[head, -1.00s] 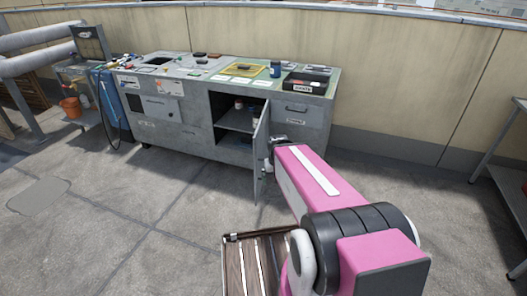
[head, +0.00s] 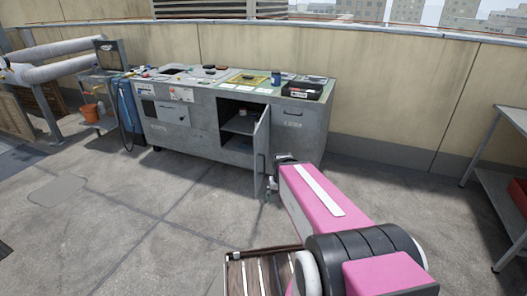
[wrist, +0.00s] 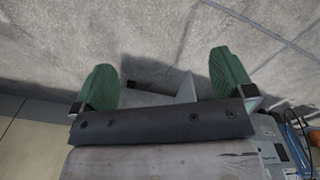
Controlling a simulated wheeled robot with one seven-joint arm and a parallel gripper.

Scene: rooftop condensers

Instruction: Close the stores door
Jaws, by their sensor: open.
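The stores door (head: 261,150) is a grey metal panel on the front of the grey bench. It stands open, swung outward, and appears almost edge-on in the head view. The dark compartment (head: 238,124) behind it shows a shelf with small items. My gripper (head: 273,180) is just right of the door's lower part; I cannot tell whether it touches. In the wrist view my gripper (wrist: 165,80) is open, with its two green-padded fingers wide apart. Nothing is clearly held between them; a small grey piece with a black end there is unclear.
The bench (head: 205,128) carries a black case (head: 306,90), a blue can (head: 276,78) and a yellow tray (head: 247,78). A metal shelf table (head: 500,170) stands at the right. The concrete floor left of the door is clear.

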